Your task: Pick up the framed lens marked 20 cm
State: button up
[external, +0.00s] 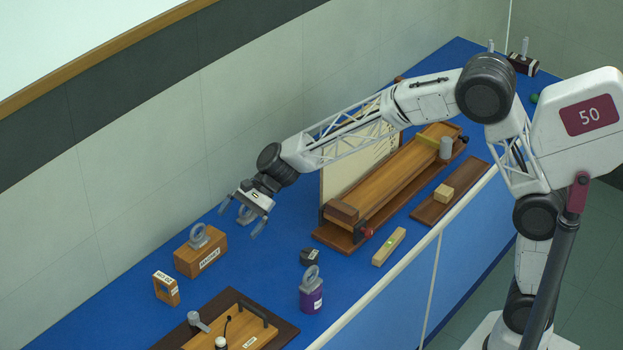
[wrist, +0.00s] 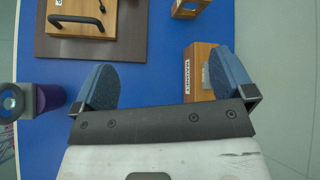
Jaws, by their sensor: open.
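A wooden frame (wrist: 190,7), cut off by the top edge of the wrist view, looks like the same one. My gripper (external: 243,215) is open and empty, raised above the bench, up and to the right of the frame.
A labelled wooden block (external: 200,258) with a grey ring on top stands between frame and gripper; my right finger overlaps it (wrist: 198,62) in the wrist view.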

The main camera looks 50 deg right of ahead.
aim_at(163, 279)
jog(key=w+a+f+m+t+y, duration=0.1)
jog(key=w+a+f+m, duration=0.4)
jog(key=w+a+f, duration=0.5)
jog(key=a+y, duration=0.1)
jog(key=a, duration=0.2)
jog(key=shift+a+f+m, duration=0.25)
jog(key=shift+f+m, duration=0.15)
jog(key=shift+x, duration=1.3)
jog(key=shift+a, duration=0.1)
jog(key=shift+x, duration=2.55)
jog(key=shift+r, duration=0.1)
jog(key=c, duration=0.9)
